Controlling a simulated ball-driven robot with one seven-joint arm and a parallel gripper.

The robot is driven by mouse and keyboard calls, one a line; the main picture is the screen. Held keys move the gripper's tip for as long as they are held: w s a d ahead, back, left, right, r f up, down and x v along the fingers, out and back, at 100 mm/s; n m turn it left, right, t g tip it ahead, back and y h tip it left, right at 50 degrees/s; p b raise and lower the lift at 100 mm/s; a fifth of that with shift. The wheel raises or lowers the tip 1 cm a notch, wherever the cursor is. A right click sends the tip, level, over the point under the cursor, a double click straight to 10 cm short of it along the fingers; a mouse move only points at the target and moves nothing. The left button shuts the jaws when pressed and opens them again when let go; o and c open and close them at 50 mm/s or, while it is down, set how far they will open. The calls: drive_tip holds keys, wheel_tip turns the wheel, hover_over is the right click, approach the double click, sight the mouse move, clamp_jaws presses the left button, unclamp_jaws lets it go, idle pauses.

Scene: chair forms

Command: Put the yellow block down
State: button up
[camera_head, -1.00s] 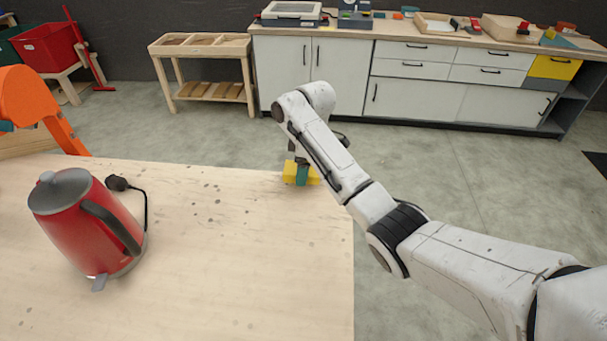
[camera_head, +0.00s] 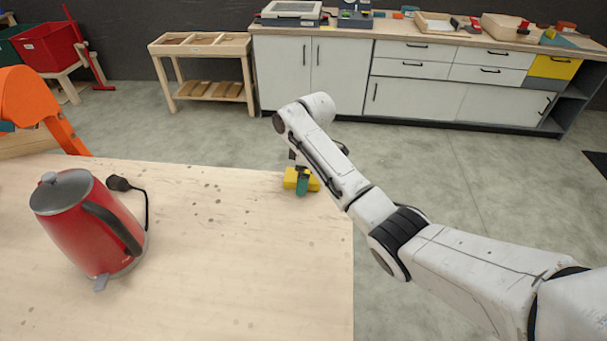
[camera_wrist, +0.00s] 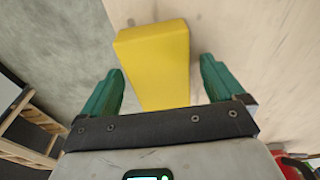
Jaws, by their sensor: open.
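The yellow block (camera_head: 291,178) rests on the wooden table (camera_head: 230,260) near its far right corner. In the wrist view the yellow block (camera_wrist: 157,62) lies between the two green fingers of my gripper (camera_wrist: 158,85), with a gap on either side. My gripper (camera_head: 302,182) is open at the block in the head view. One green finger covers part of the block there.
A red kettle (camera_head: 85,230) with a dark handle and a black plug (camera_head: 118,184) stands on the left of the table. An orange arm-like object (camera_head: 38,105) is beyond it. The middle of the tabletop is clear. The table's right edge is close to the block.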

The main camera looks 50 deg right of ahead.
wheel_tip(320, 180, up, 12)
drive_tip(key=s+p, duration=0.1)
drive_tip(key=p, duration=0.1)
drive_tip(key=shift+d+r+p, duration=0.15)
drive_tip(key=shift+d+p, duration=0.25)
